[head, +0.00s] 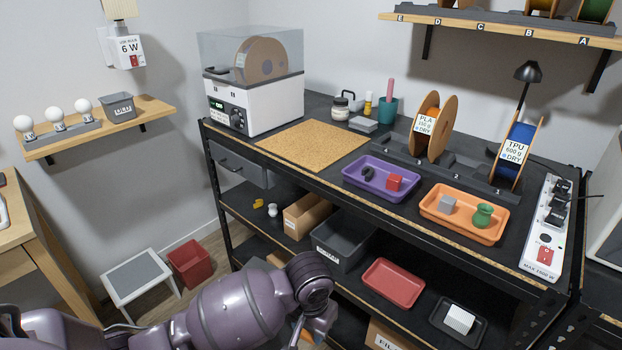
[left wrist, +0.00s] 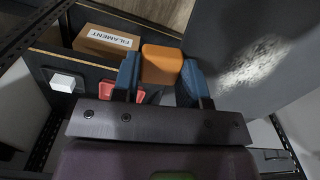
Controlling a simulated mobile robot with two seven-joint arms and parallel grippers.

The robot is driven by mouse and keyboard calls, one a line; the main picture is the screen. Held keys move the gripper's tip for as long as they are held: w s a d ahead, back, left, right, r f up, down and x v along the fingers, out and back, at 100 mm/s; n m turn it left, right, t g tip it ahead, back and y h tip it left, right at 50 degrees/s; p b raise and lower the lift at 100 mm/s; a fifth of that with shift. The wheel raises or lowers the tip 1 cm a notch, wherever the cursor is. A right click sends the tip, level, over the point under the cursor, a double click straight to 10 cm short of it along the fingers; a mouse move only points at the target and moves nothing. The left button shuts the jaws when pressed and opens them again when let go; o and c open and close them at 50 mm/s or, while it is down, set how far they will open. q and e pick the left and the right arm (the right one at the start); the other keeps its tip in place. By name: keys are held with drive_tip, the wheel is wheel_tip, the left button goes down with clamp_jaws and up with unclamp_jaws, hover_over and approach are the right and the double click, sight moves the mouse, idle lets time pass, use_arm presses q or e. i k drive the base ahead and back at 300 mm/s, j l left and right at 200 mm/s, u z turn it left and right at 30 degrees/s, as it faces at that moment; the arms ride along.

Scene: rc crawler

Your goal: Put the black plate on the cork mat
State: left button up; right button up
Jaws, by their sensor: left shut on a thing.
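The cork mat (head: 313,145) lies bare on the bench top, in front of the white printer. My left gripper (head: 303,338) is low at the front of the bench, below and apart from the mat. In the left wrist view, its blue fingers (left wrist: 161,80) are shut on an orange rounded block (left wrist: 161,64). I cannot make out a flat black plate for certain. A black tray (head: 437,318) with a white block on it sits on the lower shelf. A large dark grey surface (left wrist: 265,90) fills the right of the wrist view; I cannot tell what it is. My right gripper is not in view.
A purple tray (head: 352,182) and an orange tray (head: 430,210) stand right of the mat, before the spool rack. The printer (head: 262,107) is behind it. The shelf holds a grey bin (head: 340,250) and a red tray (head: 393,283). A FILAMENT box (left wrist: 105,42) is below.

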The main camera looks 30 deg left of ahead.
sight(314, 141)
drive_tip(key=i+j+z, duration=0.1)
drive_tip(key=j, duration=1.35)
